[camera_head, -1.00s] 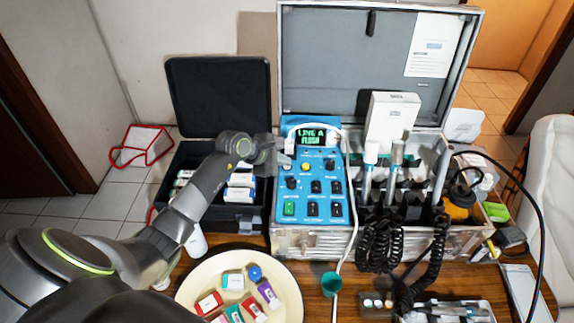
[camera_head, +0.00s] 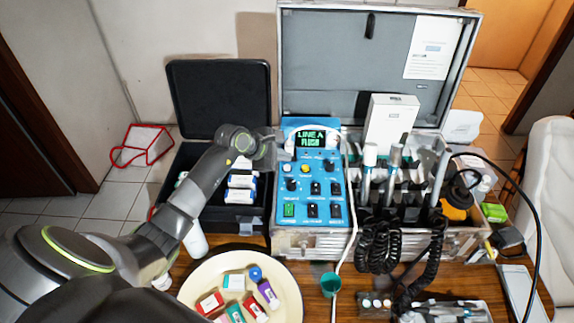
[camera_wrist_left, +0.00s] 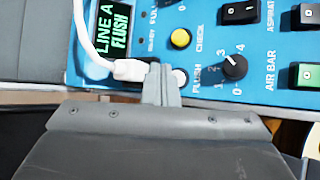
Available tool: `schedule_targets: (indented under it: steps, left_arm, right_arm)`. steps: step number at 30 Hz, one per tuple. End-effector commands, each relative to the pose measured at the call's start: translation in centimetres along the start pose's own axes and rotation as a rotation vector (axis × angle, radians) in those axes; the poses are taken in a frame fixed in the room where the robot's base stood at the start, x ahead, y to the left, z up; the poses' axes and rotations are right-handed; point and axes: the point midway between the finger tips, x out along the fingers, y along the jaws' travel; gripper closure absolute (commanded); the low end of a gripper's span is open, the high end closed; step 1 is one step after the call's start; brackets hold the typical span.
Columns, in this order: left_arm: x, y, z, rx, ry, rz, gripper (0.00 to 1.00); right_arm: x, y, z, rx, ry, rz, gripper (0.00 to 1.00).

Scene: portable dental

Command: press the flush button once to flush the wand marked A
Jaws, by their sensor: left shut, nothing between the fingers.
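The blue control panel (camera_head: 322,238) stands in the open case, and its green display (camera_head: 310,139) reads "LINE A FLUSH". The display also shows in the left wrist view (camera_wrist_left: 112,28). The white flush button (camera_wrist_left: 180,77) sits beside the "FLUSH" label, left of a black knob. My left gripper (camera_wrist_left: 160,72) is shut and empty, with its tips right beside the button and partly over it; contact cannot be told. In the head view the left gripper (camera_head: 283,151) is at the panel's upper left. Wands (camera_head: 370,155) stand in holders to the right; no letter A is readable on them. My right gripper is not in view.
A yellow check button (camera_wrist_left: 180,38) and black knob (camera_wrist_left: 233,67) are close to the flush button. A white cable (camera_wrist_left: 90,40) ends in a plug beside my fingers. An open black case (camera_head: 220,100) is left; a cream plate (camera_head: 290,290) with small items is in front.

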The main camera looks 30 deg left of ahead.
Motion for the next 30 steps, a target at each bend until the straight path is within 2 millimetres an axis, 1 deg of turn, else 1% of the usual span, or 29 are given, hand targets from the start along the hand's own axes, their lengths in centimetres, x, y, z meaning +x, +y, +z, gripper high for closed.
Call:
schedule_targets:
  steps: [1,3,11,30]
  left_arm:
    - [-0.6,0.5,0.5,0.001,0.0,0.001,1.0]
    - [-1.1,0.9,0.8,0.002,0.0,0.002,1.0]
    - [-2.7,2.0,1.9,0.001,0.001,0.001,1.0]
    - [-2.7,2.0,2.0,0.001,0.0,0.0,1.0]
  right_arm:
    - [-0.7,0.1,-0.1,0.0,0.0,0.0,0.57]
    - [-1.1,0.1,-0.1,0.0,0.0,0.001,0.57]
    - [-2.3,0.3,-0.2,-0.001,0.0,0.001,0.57]
    - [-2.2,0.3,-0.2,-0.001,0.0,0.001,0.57]
